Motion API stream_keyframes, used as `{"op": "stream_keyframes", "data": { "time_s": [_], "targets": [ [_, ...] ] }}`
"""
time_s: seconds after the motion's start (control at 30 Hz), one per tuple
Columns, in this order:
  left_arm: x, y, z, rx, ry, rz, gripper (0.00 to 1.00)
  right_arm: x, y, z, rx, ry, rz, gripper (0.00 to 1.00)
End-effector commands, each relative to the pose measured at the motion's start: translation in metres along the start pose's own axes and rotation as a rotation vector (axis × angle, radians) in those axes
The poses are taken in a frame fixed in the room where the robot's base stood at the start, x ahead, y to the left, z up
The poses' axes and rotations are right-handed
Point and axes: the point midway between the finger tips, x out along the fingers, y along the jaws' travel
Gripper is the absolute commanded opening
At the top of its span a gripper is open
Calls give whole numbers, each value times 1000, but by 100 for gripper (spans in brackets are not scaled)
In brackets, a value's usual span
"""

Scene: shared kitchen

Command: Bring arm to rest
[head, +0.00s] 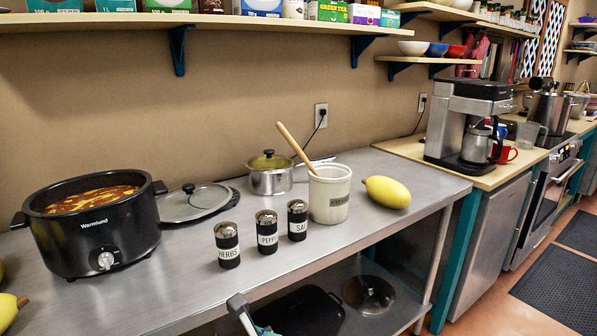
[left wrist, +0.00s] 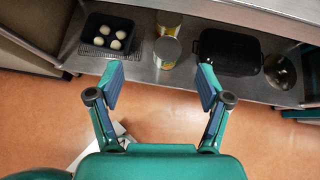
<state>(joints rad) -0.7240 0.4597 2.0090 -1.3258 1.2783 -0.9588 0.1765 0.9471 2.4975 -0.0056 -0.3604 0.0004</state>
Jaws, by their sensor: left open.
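My left gripper (left wrist: 160,86) fills the lower part of the left wrist view. Its two fingers are spread wide, with nothing between them. It is over the orange floor, in front of the lower shelf (left wrist: 282,94). In the head view, only a small part of my left gripper (head: 246,314) shows at the bottom edge, below the front edge of the steel worktop (head: 130,300). The rest of it is cut off by the frame. My right gripper is in neither view.
On the worktop stand a slow cooker (head: 95,225), several shakers (head: 267,232), a crock (head: 329,195) with a wooden handle, and a yellow fruit (head: 386,192). The lower shelf holds a black roasting pan (left wrist: 230,52), cans (left wrist: 167,52) and a tray of pale round items (left wrist: 104,37).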

Motion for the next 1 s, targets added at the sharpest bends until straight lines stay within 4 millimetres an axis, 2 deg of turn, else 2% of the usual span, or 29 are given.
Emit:
{"op": "stream_keyframes", "data": {
  "time_s": [0.17,0.27,0.37,0.4,0.5,0.6,0.7,0.8,0.9,1.0],
  "targets": [
    [29,17,-50,-80,196,65,78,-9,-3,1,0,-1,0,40],
    [44,32,-89,-169,346,130,78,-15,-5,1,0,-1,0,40],
    [55,54,-142,-330,546,244,78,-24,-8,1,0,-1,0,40],
    [57,66,-168,-438,647,319,78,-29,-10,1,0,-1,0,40],
    [50,90,-229,-786,874,547,78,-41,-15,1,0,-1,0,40],
    [41,101,-267,-1197,999,801,78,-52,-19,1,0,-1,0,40],
    [43,109,-287,-1603,1005,1035,78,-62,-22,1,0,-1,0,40],
    [53,120,-295,-1943,925,1208,78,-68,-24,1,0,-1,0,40],
    [64,132,-298,-2177,823,1311,78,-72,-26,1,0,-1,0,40],
    [70,139,-300,-2302,750,1357,78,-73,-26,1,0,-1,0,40]
  ]
}}
